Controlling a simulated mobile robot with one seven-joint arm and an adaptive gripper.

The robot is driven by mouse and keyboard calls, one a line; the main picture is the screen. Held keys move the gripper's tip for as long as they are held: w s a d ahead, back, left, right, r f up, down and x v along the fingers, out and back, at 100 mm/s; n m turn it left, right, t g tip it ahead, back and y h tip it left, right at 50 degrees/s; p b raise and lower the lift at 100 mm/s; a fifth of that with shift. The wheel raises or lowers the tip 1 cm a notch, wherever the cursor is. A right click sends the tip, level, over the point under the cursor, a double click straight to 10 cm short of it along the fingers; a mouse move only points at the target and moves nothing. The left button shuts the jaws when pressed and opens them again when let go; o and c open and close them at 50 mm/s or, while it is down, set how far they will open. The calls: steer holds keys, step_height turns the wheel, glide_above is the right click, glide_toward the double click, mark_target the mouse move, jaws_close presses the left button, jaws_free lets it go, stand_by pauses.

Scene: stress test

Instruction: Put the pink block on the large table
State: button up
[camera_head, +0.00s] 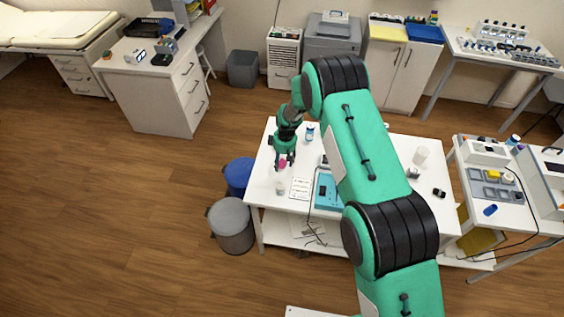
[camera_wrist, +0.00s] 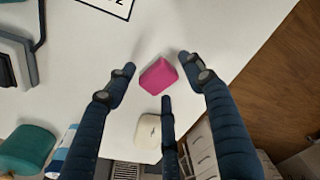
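The pink block (camera_wrist: 159,76) is a small rounded cube over the white top of the large table (camera_wrist: 215,30). In the wrist view it lies between the tips of my three-fingered gripper (camera_wrist: 157,72), with visible gaps around it. The fingers are spread and do not appear to touch it. In the head view my gripper (camera_head: 285,158) points down at the left part of the large table (camera_head: 405,145), with the pink block (camera_head: 282,164) at its tips. Whether the block rests fully on the tabletop is hard to tell.
A cream-coloured object (camera_wrist: 148,131) sits near the block. A blue-and-white bottle (camera_head: 310,133), a small white cup (camera_head: 280,188), a printed sheet (camera_head: 300,188) and a blue device (camera_head: 328,190) stand around my gripper. A blue bin (camera_head: 239,175) and grey bin (camera_head: 231,228) flank the table's left side.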

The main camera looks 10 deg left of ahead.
mark_target(284, 164)
steer(key=shift+r, duration=0.2)
step_height(284, 164, up, 12)
steer(key=d, duration=0.1)
steer(key=shift+s+b, duration=0.25)
steer(key=shift+b, duration=0.05)
stand_by(0.5)
steer(key=shift+f, duration=0.1)
stand_by(0.5)
